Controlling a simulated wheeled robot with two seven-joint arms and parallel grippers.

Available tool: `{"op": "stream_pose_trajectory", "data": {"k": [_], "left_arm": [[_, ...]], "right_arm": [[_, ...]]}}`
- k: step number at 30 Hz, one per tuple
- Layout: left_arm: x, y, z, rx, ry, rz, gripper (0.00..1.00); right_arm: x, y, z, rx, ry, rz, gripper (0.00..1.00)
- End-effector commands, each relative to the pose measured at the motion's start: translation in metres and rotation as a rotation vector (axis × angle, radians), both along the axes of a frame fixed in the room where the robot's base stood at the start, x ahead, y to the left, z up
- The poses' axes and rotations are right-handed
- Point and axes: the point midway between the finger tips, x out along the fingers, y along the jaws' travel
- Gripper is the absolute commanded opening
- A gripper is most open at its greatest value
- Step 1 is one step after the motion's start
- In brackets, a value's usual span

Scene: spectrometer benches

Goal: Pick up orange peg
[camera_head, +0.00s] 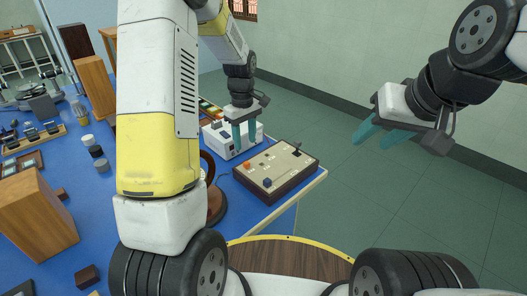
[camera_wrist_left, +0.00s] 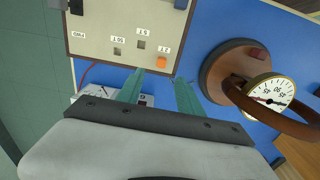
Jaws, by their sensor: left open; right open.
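The orange peg (camera_head: 247,165) sits on the cream-topped control box (camera_head: 283,168), near its far left corner. It also shows in the left wrist view (camera_wrist_left: 161,62), beside a printed label and close to empty square holes. My left gripper (camera_head: 245,143) is open and points down, with its teal fingertips near the peg's corner of the box. In the left wrist view the open fingers (camera_wrist_left: 158,76) point at the peg, which lies just beyond the gap between the tips. My right gripper (camera_head: 373,139) is open and empty, high over the green floor at the right.
A dark blue block (camera_head: 267,183) and a black lever (camera_head: 297,149) are on the box. A white instrument (camera_head: 221,141) stands behind. A round gauge with a brown ring stand (camera_wrist_left: 270,93) is close beside the left fingers. The blue table ends just right of the box.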

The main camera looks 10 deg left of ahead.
Motion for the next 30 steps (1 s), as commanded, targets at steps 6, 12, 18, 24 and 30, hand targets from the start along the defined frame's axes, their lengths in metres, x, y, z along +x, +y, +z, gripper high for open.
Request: {"op": "stream_pose_trajectory", "data": {"k": [6, 12, 18, 24, 30], "left_arm": [[0.004, 0.001, -0.024, 0.008, 0.018, 0.03, 0.44], [0.001, 0.002, -0.046, 0.008, 0.018, 0.027, 0.44], [-0.004, 0.004, -0.076, 0.007, 0.019, 0.026, 0.44], [-0.004, 0.004, -0.09, 0.007, 0.016, 0.027, 0.44], [-0.004, 0.004, -0.09, 0.007, 0.015, 0.026, 0.42]], "right_arm": [[0.0, 0.0, 0.0, 0.0, 0.0, 0.0, 0.42], [0.0, 0.0, 0.0, 0.0, 0.0, 0.0, 0.42], [0.0, 0.0, 0.0, 0.0, 0.0, 0.0, 0.42], [0.0, 0.0, 0.0, 0.0, 0.0, 0.0, 0.42], [0.0, 0.0, 0.0, 0.0, 0.0, 0.0, 0.42]]}}
